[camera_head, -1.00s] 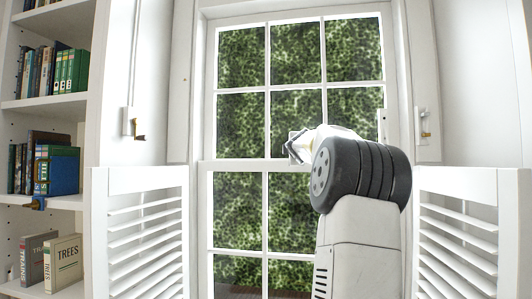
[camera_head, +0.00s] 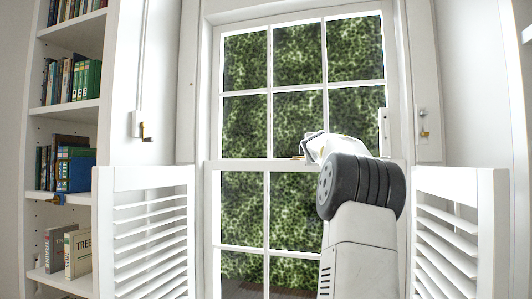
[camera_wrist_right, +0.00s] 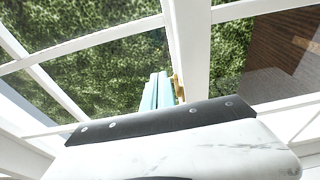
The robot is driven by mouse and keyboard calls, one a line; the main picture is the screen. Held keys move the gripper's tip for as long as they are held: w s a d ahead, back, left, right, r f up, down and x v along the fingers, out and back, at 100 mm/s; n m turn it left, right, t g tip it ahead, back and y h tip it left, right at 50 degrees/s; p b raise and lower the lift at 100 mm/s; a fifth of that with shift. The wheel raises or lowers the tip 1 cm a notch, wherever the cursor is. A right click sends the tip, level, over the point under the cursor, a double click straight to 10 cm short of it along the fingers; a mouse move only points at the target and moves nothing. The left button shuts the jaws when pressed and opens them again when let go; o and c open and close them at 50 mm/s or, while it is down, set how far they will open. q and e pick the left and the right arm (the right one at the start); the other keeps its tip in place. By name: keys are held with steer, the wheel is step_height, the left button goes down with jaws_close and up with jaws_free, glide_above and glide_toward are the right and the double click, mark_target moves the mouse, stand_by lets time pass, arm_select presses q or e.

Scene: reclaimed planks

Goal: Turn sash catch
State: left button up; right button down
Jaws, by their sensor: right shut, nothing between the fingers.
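The sash catch shows as a small brass piece (camera_wrist_right: 178,88) in the right wrist view, by the window's white upright bar. Only part of it is visible. My right gripper's pale teal fingers (camera_wrist_right: 157,92) are shut and empty just left of the brass piece. They look very close to it, but I cannot tell whether they touch. In the head view my right gripper (camera_head: 305,147) is at the meeting rail of the white sash window (camera_head: 240,162), and my wrist hides most of it. My left gripper is not in view.
Louvred half-shutters stand open at left (camera_head: 150,180) and right (camera_head: 460,180) of the window. A bookcase (camera_head: 72,110) is at far left. Small brass fittings sit on the side walls, left (camera_head: 146,138) and right (camera_head: 424,132). Space before the lower left panes is clear.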

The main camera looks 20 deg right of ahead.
steer(key=shift+w+d, duration=0.25)
steer(key=shift+d, duration=0.8)
steer(key=shift+w+d+n+t+y, duration=0.25)
steer(key=shift+d+n+t+y, duration=0.25)
steer(key=shift+y, duration=0.3)
steer(key=shift+w+d+n+t+y, duration=0.25)
steer(key=shift+n+y, duration=0.35)
steer(key=shift+y, duration=0.2)
steer(key=shift+w+d+n+y, duration=0.15)
steer(key=shift+n+y, duration=0.25)
steer(key=shift+y, duration=0.2)
